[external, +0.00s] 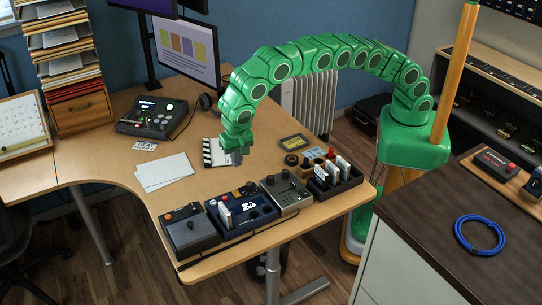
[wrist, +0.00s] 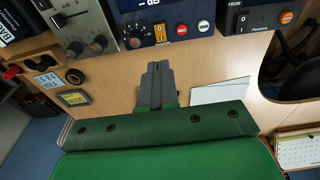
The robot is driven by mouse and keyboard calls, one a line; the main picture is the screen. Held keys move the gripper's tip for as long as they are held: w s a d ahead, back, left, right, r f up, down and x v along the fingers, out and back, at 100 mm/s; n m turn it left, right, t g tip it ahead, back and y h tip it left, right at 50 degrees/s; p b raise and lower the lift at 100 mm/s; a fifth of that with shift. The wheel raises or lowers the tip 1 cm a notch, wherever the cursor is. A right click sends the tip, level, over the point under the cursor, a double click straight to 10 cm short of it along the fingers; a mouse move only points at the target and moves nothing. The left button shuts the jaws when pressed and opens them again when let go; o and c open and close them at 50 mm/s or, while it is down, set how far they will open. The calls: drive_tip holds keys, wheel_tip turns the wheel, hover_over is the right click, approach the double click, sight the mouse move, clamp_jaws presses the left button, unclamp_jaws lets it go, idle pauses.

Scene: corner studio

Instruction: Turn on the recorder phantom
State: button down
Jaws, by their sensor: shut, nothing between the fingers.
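The blue recorder (external: 250,214) with a lit display stands in the row of devices along the desk's front edge. In the wrist view the recorder (wrist: 143,33) is cut off at the top edge; a yellow rocker switch (wrist: 160,31) and a red-and-white switch (wrist: 182,30) show on its near face. The small labels are hard to read, and I cannot tell which control is phantom. My gripper (wrist: 157,68) is shut and empty, above the desk and apart from the recorder. In the external view my gripper (external: 237,157) is beside the striped clapperboard (external: 213,153).
A grey knob box (external: 288,194) and a black rack (external: 336,178) stand right of the recorder. A dark box (external: 189,230) stands left. White paper sheets (external: 165,172) lie behind these, and a small yellow-screened device (external: 292,142) lies farther back. Bare desk separates my gripper from the recorder.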

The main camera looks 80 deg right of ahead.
sight(235, 190)
drive_tip(key=shift+w+d+r, duration=0.2)
drive_tip(key=shift+w+d, duration=0.3)
drive_tip(key=shift+d, duration=0.05)
drive_tip(key=shift+f, duration=0.15)
drive_tip(key=f, duration=0.9)
drive_tip(key=w+d+f, duration=0.1)
drive_tip(key=f, duration=0.3)
drive_tip(key=shift+w+d+f, duration=0.1)
drive_tip(key=shift+f, duration=0.25)
drive_tip(key=shift+d+f, duration=0.1)
drive_tip(key=shift+f, duration=0.2)
